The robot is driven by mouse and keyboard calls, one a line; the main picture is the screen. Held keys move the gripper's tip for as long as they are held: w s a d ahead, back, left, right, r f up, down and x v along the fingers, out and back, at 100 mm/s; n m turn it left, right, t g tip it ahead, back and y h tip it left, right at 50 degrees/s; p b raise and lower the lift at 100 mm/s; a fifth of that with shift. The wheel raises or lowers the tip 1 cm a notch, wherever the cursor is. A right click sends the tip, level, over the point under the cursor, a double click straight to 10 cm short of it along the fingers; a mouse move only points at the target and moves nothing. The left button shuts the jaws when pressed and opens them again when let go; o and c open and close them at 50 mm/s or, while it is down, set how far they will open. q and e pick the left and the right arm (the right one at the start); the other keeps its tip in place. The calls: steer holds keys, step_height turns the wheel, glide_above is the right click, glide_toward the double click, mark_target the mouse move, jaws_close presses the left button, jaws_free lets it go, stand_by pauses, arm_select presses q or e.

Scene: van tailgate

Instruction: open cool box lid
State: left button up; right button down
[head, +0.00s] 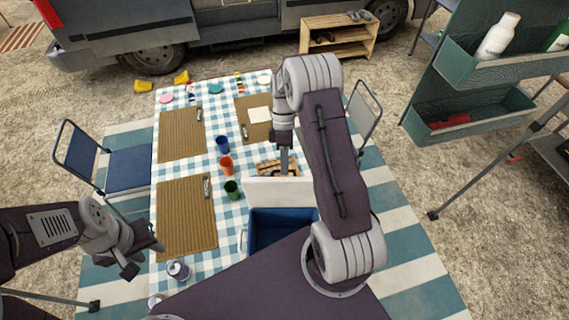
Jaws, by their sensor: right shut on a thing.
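The cool box (250,240) stands at the near end of the checked table, with its blue inside showing. Its pale lid (275,192) stands raised along the far side of the box. My right arm reaches over from the right, and its gripper (284,172) is shut on the lid's upper edge. The arm hides the box's right side. My left gripper (143,254) is open and empty at the table's left edge, apart from the box.
The checked table (205,220) holds brown mats (185,230), blue, orange (226,165) and green cups, and a can (178,270). A wooden tray (270,167) lies behind the lid. A blue chair (125,165) is at left, a teal shelf unit (470,120) at right.

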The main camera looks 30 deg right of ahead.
steer(key=c, duration=1.5)
jaws_free()
steer(key=shift+f, duration=0.1)
steer(key=shift+w, duration=0.1)
steer(key=b+v, duration=0.2)
steer(key=v, duration=0.7)
